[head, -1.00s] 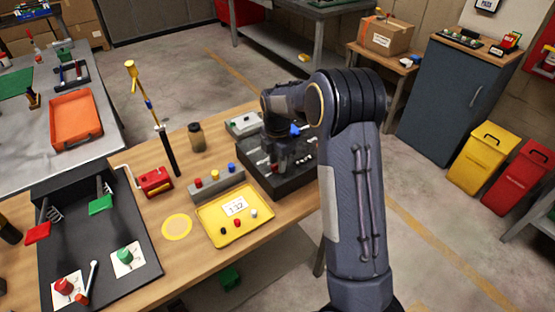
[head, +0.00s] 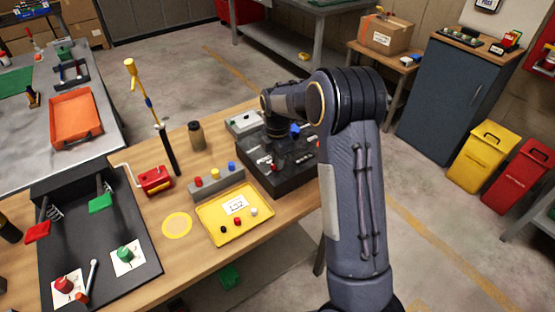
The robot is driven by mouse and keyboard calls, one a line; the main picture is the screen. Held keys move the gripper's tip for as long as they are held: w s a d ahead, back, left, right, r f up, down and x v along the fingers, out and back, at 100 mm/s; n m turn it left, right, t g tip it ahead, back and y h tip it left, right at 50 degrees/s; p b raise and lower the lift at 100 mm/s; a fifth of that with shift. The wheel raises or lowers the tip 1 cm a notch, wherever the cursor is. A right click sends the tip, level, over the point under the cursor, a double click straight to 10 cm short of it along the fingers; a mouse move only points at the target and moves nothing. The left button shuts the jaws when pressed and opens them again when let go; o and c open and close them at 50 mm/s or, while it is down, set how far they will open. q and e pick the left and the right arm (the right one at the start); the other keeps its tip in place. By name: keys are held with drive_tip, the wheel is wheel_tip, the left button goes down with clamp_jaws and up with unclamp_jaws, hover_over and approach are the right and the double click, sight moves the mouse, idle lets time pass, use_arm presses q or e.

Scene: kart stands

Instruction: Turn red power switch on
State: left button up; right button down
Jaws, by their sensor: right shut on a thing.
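A black panel box (head: 290,184) with white labels and small controls stands at the right end of the wooden table. My right arm reaches over it from the right. My right gripper (head: 276,161) points down at the panel's left part and is small and dark against it. It is shut on a small red part (head: 274,168), which looks like the red power switch. The fingers hide most of the switch, so I cannot tell its position. A blue knob (head: 295,131) shows behind the gripper. My left gripper is not in view.
Left of the panel are a grey bar with red, yellow and blue buttons (head: 216,184), a yellow tray (head: 238,226), a red crank box (head: 155,181), a dark jar (head: 196,136) and an upright yellow-topped rod (head: 150,105). A black rig (head: 90,235) fills the table's left.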

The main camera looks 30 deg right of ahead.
drive_tip(key=m, duration=0.3)
drive_tip(key=shift+m+b, duration=0.35)
drive_tip(key=shift+m, duration=0.05)
drive_tip(key=m, duration=0.4)
drive_tip(key=shift+m, duration=0.3)
drive_tip(key=m, duration=0.4)
drive_tip(key=shift+m+b, duration=0.3)
drive_tip(key=shift+b, duration=0.05)
drive_tip(key=shift+m, duration=2.1)
drive_tip(key=c, duration=1.5)
unclamp_jaws()
wheel_tip(320, 180, up, 8)
drive_tip(key=shift+f+b, duration=0.1)
drive_tip(key=shift+b, duration=0.35)
